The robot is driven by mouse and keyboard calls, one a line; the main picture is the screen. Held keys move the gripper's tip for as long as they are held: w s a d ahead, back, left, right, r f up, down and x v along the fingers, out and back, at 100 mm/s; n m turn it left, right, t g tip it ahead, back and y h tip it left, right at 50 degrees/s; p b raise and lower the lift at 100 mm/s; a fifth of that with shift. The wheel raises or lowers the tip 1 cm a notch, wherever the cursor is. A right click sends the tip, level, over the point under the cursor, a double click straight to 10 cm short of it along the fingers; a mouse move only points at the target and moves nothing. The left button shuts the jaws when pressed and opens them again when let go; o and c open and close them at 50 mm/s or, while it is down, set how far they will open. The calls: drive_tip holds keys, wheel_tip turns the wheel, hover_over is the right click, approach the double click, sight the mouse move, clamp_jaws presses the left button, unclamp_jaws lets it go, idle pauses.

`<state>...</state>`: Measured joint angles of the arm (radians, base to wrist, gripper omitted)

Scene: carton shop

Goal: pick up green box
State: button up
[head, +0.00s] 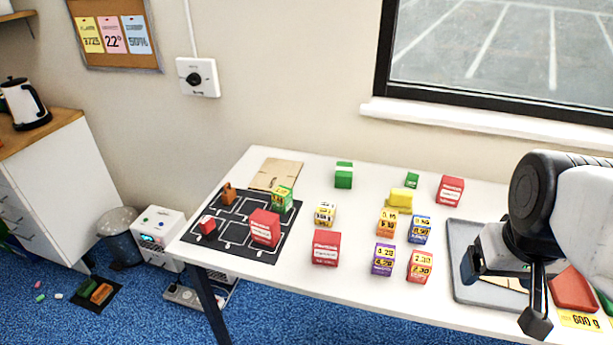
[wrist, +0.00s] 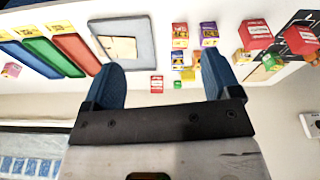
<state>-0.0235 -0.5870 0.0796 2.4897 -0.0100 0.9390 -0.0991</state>
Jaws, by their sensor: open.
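Several green boxes show in the head view. A plain green box (head: 343,179) stands at the back middle of the white table. A small green box (head: 411,180) stands at the back, left of a red box. A green and yellow labelled box (head: 282,199) stands on the black mat. Which one is the task's green box I cannot tell. My gripper (head: 503,292) is open and empty above the grey tray at the right, well right of all of them. In the wrist view its two blue fingers (wrist: 160,72) are spread with nothing held between them.
The grey tray (head: 467,290) lies at the right. Several priced boxes, including a purple one (head: 383,259) and a blue one (head: 420,229), stand mid-table. Red boxes (head: 326,247) stand around. The black mat (head: 219,245) and a wooden board (head: 276,174) are at the left.

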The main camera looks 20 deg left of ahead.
drive_tip(key=w+a+r+n, duration=0.1)
drive_tip(key=w+a+n, duration=0.7)
drive_tip(key=w, duration=0.5)
drive_tip(key=n+g, duration=0.3)
drive_tip(key=n, duration=2.1)
hover_over(282, 191)
wheel_tip(282, 191, down, 18)
drive_tip(key=shift+d+f, duration=0.1)
drive_tip(key=shift+f, duration=0.15)
drive_tip(key=shift+a+f, duration=0.15)
drive_tip(key=shift+a, duration=0.05)
drive_tip(key=shift+f, duration=1.25)
